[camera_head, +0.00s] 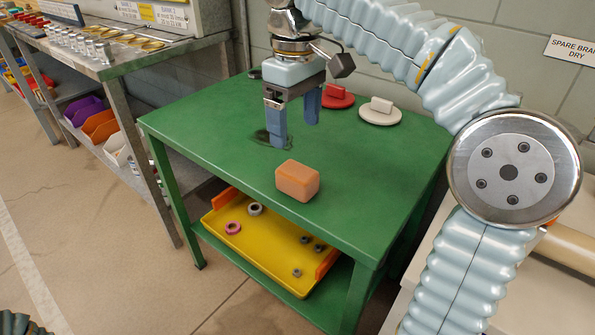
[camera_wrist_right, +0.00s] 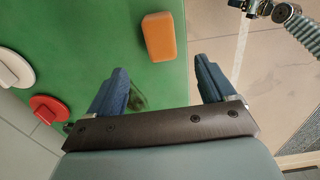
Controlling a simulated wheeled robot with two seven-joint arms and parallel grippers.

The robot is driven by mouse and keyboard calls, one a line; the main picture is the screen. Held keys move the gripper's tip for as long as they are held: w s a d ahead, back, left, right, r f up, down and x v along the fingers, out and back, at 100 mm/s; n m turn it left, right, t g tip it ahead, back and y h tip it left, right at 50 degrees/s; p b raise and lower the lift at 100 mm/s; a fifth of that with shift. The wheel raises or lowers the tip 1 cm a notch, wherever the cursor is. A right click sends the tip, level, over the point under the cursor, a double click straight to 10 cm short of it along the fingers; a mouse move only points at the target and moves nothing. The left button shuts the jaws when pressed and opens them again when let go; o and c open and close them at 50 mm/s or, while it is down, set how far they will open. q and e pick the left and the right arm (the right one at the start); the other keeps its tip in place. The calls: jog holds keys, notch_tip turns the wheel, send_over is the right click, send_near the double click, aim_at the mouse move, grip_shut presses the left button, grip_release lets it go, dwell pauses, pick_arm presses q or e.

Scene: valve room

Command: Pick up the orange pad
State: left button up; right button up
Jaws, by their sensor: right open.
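The orange pad (camera_head: 298,180) is a rounded block lying on the green table (camera_head: 215,135) near its front edge. In the right wrist view the pad (camera_wrist_right: 159,36) lies ahead of the fingers, nearer the right one, with green surface between. My right gripper (camera_head: 295,133) is open and empty, pointing down over the table behind the pad. Its two blue fingers (camera_wrist_right: 161,66) are wide apart and do not touch the pad. Part of my left arm (camera_wrist_right: 300,30) shows at the upper right of the wrist view; its jaws cannot be made out.
A red disc (camera_head: 337,97) and a cream disc (camera_head: 380,111), each with a raised grip, lie at the table's back. A yellow tray (camera_head: 265,255) with rings and nuts sits on the lower shelf. A metal bench (camera_head: 150,60) stands left. The table's left part is clear.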

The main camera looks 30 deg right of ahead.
aim_at(295, 169)
notch_tip(295, 169, down, 12)
jog(key=b, duration=0.2)
jog(key=shift+f+b, duration=0.15)
jog(key=shift+b, duration=0.15)
jog(key=c, duration=1)
jog(key=shift+c, duration=0.2)
notch_tip(295, 169, up, 4)
jog(key=shift+a+f+p, duration=0.1)
jog(key=shift+f+p, duration=0.15)
jog(key=shift+p, duration=0.2)
jog(key=s+a+r, duration=0.8)
jog(key=s+r, duration=0.1)
jog(key=s, duration=0.2)
jog(key=shift+s+r+p, duration=0.2)
jog(key=shift+r+p, duration=0.1)
jog(key=shift+p, duration=0.15)
jog(key=shift+a, duration=0.1)
